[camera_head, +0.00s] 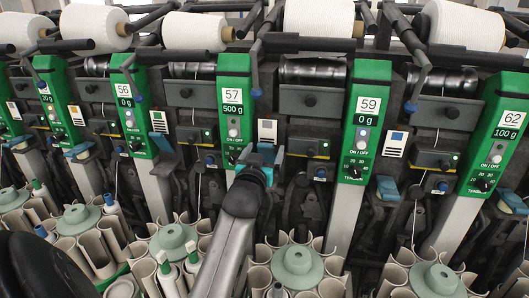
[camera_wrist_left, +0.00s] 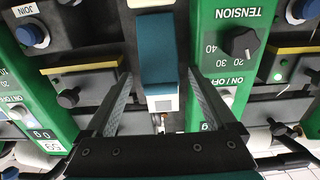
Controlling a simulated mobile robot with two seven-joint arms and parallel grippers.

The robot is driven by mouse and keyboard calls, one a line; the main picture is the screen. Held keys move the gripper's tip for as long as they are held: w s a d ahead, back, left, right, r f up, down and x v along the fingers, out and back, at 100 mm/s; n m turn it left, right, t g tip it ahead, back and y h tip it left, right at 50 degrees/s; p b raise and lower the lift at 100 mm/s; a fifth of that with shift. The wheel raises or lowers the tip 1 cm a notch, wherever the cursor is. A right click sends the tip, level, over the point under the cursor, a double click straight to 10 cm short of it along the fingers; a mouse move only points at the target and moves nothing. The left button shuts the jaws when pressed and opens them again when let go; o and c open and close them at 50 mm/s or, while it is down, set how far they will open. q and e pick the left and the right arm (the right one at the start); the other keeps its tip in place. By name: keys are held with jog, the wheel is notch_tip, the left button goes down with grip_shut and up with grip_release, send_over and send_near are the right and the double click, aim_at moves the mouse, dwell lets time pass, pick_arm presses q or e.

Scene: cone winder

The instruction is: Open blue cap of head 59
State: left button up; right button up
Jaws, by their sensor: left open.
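The panel of head 59 (camera_head: 363,125) is green, shows 0 g, and stands right of my left gripper in the head view. In the left wrist view the picture is upside down and this panel (camera_wrist_left: 38,120) is at the lower left. My left gripper (camera_head: 262,158) is between the panels of heads 57 and 59. In the left wrist view a blue cap (camera_wrist_left: 157,50) with a white lower end lies between the two fingers of my open gripper (camera_wrist_left: 158,78). Gaps show on both sides of it. In the head view my gripper largely hides this cap. My right gripper is not in view.
The panel of head 57 (camera_head: 233,100) stands close on the left. Another blue cap (camera_head: 388,188) is right of head 59. White yarn cones (camera_head: 320,20) are above on dark arms. Round green-grey hubs (camera_head: 297,262) with white tubes stand below, near my arm.

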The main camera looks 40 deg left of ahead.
pick_arm(q)
grip_shut()
dwell(0.8)
